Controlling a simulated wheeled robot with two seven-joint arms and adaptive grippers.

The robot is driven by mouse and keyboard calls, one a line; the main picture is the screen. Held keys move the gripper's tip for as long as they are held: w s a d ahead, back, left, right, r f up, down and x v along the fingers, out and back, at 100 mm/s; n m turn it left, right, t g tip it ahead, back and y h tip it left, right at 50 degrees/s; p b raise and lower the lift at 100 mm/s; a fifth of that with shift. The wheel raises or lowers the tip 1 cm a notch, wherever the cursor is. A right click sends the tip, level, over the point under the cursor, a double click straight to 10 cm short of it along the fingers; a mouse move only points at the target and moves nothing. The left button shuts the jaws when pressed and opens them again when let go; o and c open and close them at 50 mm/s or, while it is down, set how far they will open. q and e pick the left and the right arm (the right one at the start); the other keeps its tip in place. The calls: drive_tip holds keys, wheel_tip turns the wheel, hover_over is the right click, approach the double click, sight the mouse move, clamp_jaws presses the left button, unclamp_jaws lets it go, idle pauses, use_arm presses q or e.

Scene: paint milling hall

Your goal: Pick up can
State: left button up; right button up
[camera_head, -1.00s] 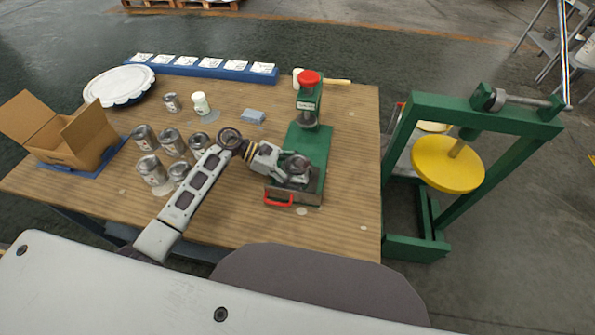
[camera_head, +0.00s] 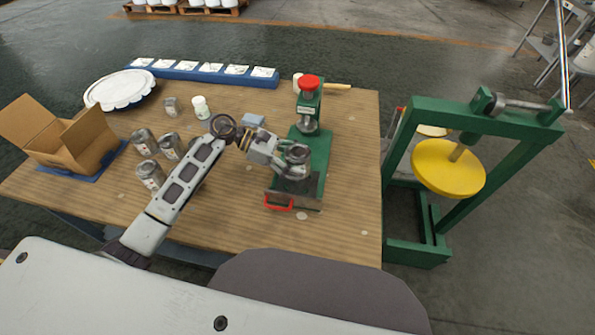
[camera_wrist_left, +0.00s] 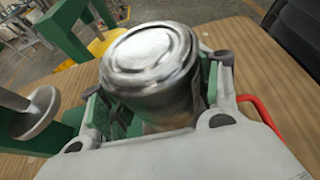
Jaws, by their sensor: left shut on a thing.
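My left gripper (camera_head: 284,163) is shut on a silver metal can (camera_head: 298,154) over the base of the green press (camera_head: 316,150). In the left wrist view the can (camera_wrist_left: 150,62) stands between the two fingers, its round metal lid facing up. The can looks a little above the press base, but the gap under it is hard to judge. Several other labelled cans (camera_head: 145,142) stand on the wooden table at the left, partly hidden by my left arm. My right gripper is not in view.
An open cardboard box (camera_head: 84,146) sits on a blue mat at the left. A white bottle (camera_head: 201,107) and a round white tray (camera_head: 120,90) lie further back. The press has a red handle (camera_head: 279,206). A green frame with a yellow disc (camera_head: 448,172) stands right of the table.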

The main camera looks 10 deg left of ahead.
use_arm(q)
wheel_tip(320, 180, up, 10)
drive_tip(key=shift+f+b, duration=0.2)
drive_tip(key=shift+b, duration=0.15)
drive_tip(key=shift+r, duration=1)
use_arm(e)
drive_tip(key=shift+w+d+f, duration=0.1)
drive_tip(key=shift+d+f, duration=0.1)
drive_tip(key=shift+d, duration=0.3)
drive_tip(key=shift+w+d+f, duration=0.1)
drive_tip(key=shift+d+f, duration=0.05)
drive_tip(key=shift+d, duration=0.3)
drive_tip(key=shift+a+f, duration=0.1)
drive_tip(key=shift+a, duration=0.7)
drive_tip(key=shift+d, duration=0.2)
